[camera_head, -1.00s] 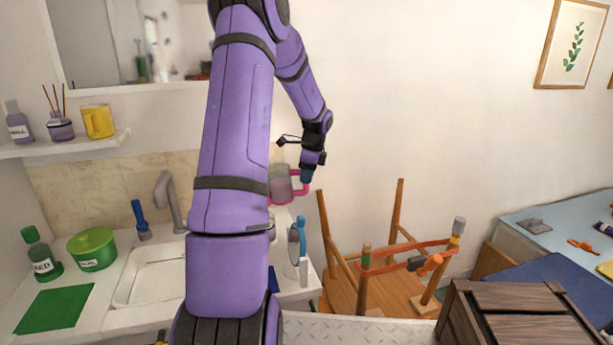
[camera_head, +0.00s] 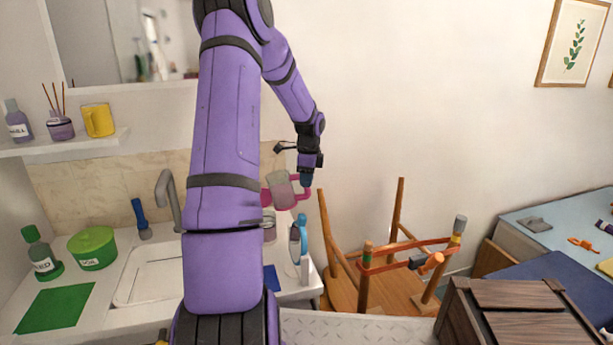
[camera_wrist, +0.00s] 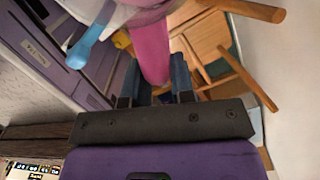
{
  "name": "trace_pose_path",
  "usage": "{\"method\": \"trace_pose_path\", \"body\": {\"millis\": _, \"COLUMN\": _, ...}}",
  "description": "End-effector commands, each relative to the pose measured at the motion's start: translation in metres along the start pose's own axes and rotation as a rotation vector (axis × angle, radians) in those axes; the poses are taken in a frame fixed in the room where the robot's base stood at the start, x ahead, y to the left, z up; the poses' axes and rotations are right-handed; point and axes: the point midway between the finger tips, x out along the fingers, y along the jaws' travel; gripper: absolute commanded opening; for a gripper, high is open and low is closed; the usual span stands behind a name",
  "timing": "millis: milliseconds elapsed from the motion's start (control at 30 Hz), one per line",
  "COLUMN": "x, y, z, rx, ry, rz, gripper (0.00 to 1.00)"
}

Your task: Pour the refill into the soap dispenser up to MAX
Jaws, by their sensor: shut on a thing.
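My gripper (camera_head: 306,178) is shut on the pink handle (camera_head: 302,192) of a see-through jug with greyish-pink contents, which appears to be the refill (camera_head: 281,191). The jug is tilted left, above the right end of the counter. In the wrist view, the pink handle (camera_wrist: 150,50) runs between the two fingers (camera_wrist: 153,92). Under the jug stands a pale container (camera_head: 270,229), partly hidden by my arm; it may be the soap dispenser. No MAX mark can be read, and no stream of liquid can be made out.
The sink (camera_head: 150,275), green tub (camera_head: 92,248) and green bottle (camera_head: 41,255) are left.

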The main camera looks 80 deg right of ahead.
Motion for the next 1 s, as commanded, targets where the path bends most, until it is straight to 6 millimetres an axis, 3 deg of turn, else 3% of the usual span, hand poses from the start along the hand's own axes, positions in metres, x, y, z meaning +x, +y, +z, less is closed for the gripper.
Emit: {"method": "trace_pose_path", "body": {"millis": 1000, "x": 0.022, "y": 0.000, "z": 0.011, "rx": -0.002, "ry": 0.395, "rz": -0.002, "gripper": 0.00}}
